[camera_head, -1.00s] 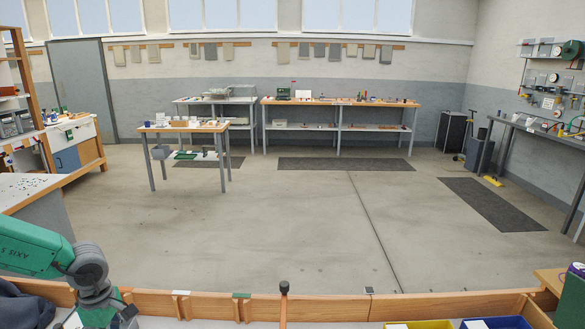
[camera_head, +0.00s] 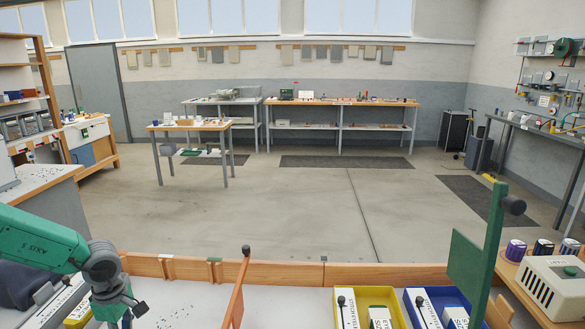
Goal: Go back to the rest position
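My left arm (camera_head: 45,238), green with a grey wrist, comes in from the left. Its gripper end (camera_head: 118,308) hangs low over the near bench at the lower left, and its fingertips are too unclear or cut off to tell whether they are open or shut. My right gripper is not in view. A green upright with a plate (camera_head: 470,262) and a black knob stands at the right of the bench. Near it are a yellow bin (camera_head: 396,305) and a blue bin (camera_head: 411,312), each with labelled parts inside.
A wooden rim (camera_head: 385,273) runs along the bench's far edge. A brown bar with a black knob (camera_head: 246,251) rises at the middle. Beyond is open floor (camera_head: 270,210) with worktables (camera_head: 190,126).

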